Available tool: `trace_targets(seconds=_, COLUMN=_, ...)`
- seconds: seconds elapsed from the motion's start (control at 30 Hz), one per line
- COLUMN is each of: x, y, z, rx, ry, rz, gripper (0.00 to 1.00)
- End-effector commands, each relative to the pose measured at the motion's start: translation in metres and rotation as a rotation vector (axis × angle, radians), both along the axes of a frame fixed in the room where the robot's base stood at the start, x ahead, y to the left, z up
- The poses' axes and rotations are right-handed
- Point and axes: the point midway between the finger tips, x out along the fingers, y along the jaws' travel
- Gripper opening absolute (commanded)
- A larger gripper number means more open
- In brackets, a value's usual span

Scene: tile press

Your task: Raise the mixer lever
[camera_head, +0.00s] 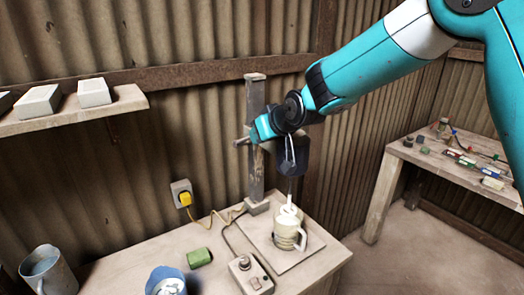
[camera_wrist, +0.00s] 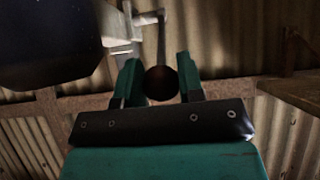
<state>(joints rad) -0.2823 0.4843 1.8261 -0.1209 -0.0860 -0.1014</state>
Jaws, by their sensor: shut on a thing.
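The mixer stands on the bench, with an upright post (camera_head: 256,95) and a dark motor body (camera_head: 293,158) whose shaft reaches down towards a pale mug (camera_head: 287,238). The motor body also fills the upper left of the wrist view (camera_wrist: 50,40). My gripper (camera_head: 259,131) is at the post, beside the motor body. In the wrist view, the mixer lever (camera_wrist: 161,38) is a thin rod ending in a dark round knob (camera_wrist: 161,84). The knob sits between my two green fingers, which are shut on it. The head view hides the knob behind my gripper.
The bench (camera_head: 130,270) also holds a control box (camera_head: 250,275), a green block (camera_head: 199,257), a blue-rimmed cup (camera_head: 166,282) and a grey mug (camera_head: 47,270). A shelf (camera_head: 70,113) with pale blocks is at left. A cluttered table (camera_head: 430,160) stands at right.

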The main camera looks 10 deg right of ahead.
Motion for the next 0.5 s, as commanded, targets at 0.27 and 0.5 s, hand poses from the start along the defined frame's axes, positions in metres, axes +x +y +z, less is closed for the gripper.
trace_targets(seconds=0.27, x=0.018, y=0.009, z=0.035, rx=0.006, ry=-0.019, rz=-0.002, gripper=0.00)
trace_targets(seconds=0.5, x=0.025, y=0.014, z=0.047, rx=0.007, ry=-0.021, rz=0.000, gripper=0.00)
